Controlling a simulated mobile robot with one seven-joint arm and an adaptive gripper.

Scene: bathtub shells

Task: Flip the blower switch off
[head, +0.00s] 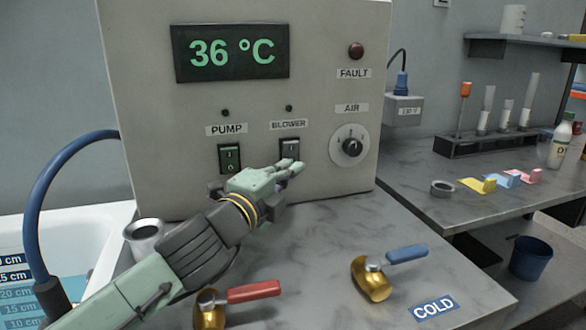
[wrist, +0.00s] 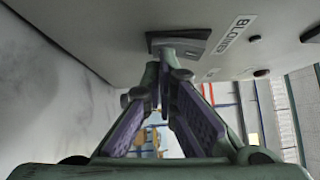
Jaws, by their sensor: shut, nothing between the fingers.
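The blower switch (head: 290,149) is a small grey rocker in a dark frame on the control panel, under the BLOWER label (head: 289,124). Its lower part is partly hidden by my gripper (head: 295,168) in the head view. The fingers are shut and empty, with their tips just below the switch. In the wrist view the shut gripper (wrist: 165,78) has its tips at the edge of the switch (wrist: 185,46). I cannot tell whether they touch it. The small lamp (head: 289,108) above the label looks dark.
A green pump switch (head: 229,158) sits left of the blower switch, and the air knob (head: 352,147) sits right. Brass valves with a red lever (head: 254,291) and a blue lever (head: 406,254) stand on the counter in front. A metal cup (head: 147,236) stands beside my arm.

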